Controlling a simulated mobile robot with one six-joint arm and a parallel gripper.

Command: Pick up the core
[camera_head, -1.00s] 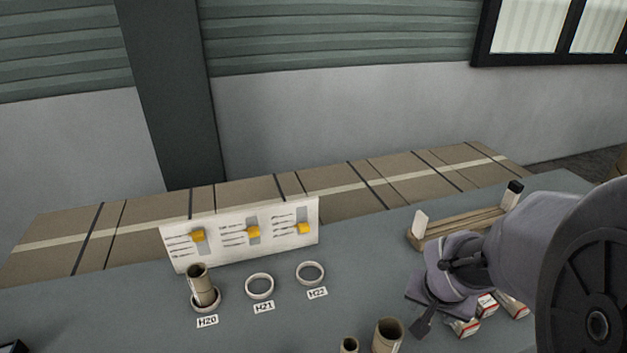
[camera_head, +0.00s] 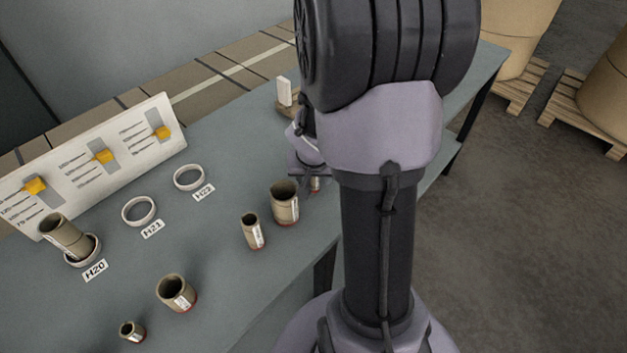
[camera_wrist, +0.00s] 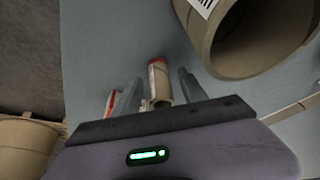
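Several brown cardboard cores stand on the blue-grey table in the head view: a wide one (camera_head: 285,207), a narrow one (camera_head: 252,234), another wide one (camera_head: 175,295) and a small one (camera_head: 131,332). One more core (camera_head: 66,238) leans in the ring at H20. My gripper (camera_wrist: 157,92) is open. In the wrist view a narrow core (camera_wrist: 159,80) with a red end shows between the fingers, with gaps beside it. A large core (camera_wrist: 262,38) is close on the right. In the head view my arm mostly hides my gripper.
A white panel with yellow sliders (camera_head: 101,158) stands behind the empty rings at H21 (camera_head: 139,211) and H22 (camera_head: 188,178). A small white block (camera_head: 285,90) is near my arm. Large rolls on pallets (camera_head: 585,105) stand on the floor at right.

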